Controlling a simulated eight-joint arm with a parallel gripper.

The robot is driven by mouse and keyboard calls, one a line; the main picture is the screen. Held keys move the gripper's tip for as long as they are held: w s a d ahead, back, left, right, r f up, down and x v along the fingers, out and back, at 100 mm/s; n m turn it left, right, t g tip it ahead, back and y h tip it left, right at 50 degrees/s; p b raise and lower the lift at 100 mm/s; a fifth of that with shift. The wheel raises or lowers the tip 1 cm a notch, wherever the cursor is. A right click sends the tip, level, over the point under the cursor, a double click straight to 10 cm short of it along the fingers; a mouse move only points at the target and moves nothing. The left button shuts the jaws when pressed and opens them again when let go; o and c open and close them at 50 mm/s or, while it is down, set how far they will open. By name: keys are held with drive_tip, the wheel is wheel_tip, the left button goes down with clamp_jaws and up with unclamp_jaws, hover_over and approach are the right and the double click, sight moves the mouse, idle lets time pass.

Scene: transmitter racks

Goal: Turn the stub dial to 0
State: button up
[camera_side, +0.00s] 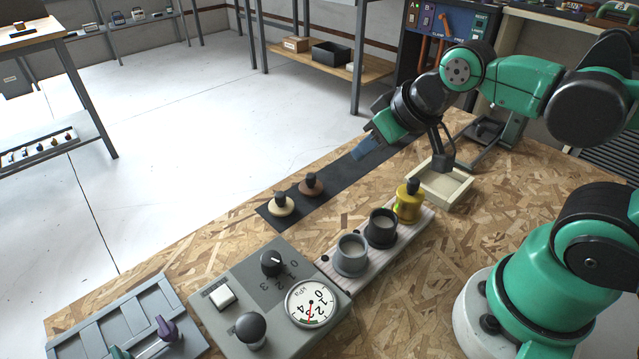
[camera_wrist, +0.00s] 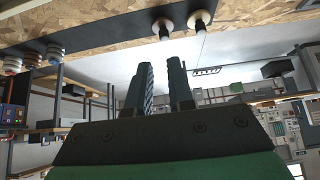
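The stub dial (camera_side: 272,262) is a black knob on the top of a grey control box (camera_side: 233,274). The digits 0 to 3 are printed beside it, and it has a small white pointer mark that looks turned toward the right, though the exact digit is hard to tell. My gripper (camera_side: 366,148) is in the air over the far part of the workbench, well away from the dial. In the wrist view its two dark fingers (camera_wrist: 161,78) stand apart with nothing between them. The dial cannot be made out in the wrist view.
The box also carries a white button (camera_side: 222,296), a round gauge (camera_side: 311,303) and a larger black knob (camera_side: 251,328). Two small knobbed discs (camera_side: 281,205) lie on a dark strip. A wooden tray (camera_side: 446,188) is farther back.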

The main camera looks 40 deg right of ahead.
drive_tip(key=o, duration=0.3)
drive_tip(key=shift+w+a, duration=0.15)
drive_tip(key=shift+a, duration=0.2)
drive_tip(key=o, duration=0.4)
drive_tip(key=a+g, duration=0.1)
drive_tip(key=a, duration=0.1)
drive_tip(key=w+a+g, duration=0.1)
drive_tip(key=a, duration=0.1)
drive_tip(key=a+g+y, duration=0.1)
drive_tip(key=a, duration=0.1)
drive_tip(key=shift+w+a+f, duration=0.1)
drive_tip(key=shift+w+f, duration=0.2)
drive_tip(key=shift+w, duration=0.05)
drive_tip(key=shift+c, duration=0.2)
drive_tip(key=g, duration=0.4)
hover_over(272, 259)
drive_tip(key=f, duration=0.4)
drive_tip(key=shift+d, duration=0.25)
drive_tip(key=shift+a+f+h, duration=0.2)
drive_tip(key=shift+f+h, duration=0.1)
drive_tip(key=shift+f, duration=2.6)
drive_tip(key=shift+c, duration=0.2)
clamp_jaws()
